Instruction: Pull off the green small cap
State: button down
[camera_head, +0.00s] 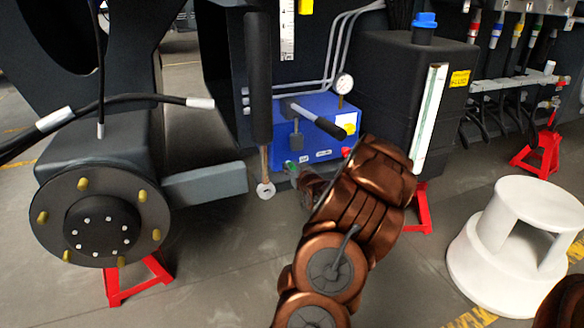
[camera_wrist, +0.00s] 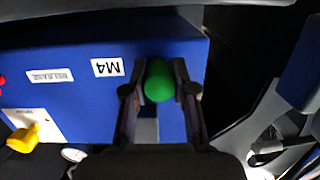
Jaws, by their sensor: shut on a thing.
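The green small cap (camera_wrist: 158,82) sits at the edge of the blue box (camera_wrist: 85,80), beside the white M4 label (camera_wrist: 108,67). My gripper (camera_wrist: 159,90) has one dark finger on each side of the cap and is shut on it. In the head view the green cap (camera_head: 291,169) shows small at the lower left of the blue box (camera_head: 318,112), with my gripper (camera_head: 297,172) partly over it. What lies under the cap is hidden. I cannot tell whether it is still seated on the box.
A grey lever (camera_head: 318,120) and a gauge (camera_head: 343,83) are on the box. A black cylinder rod (camera_head: 258,80) hangs to its left. A black tank (camera_head: 395,90) stands right. A wheel hub (camera_head: 100,217) is left, a white stool (camera_head: 515,245) right. A yellow knob (camera_wrist: 25,138) shows in the wrist view.

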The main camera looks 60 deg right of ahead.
jog(key=shift+s, duration=0.1)
jog(key=shift+f+v, duration=0.15)
jog(key=shift+v, duration=0.75)
jog(key=shift+f+v, duration=0.15)
jog(key=shift+v, duration=0.75)
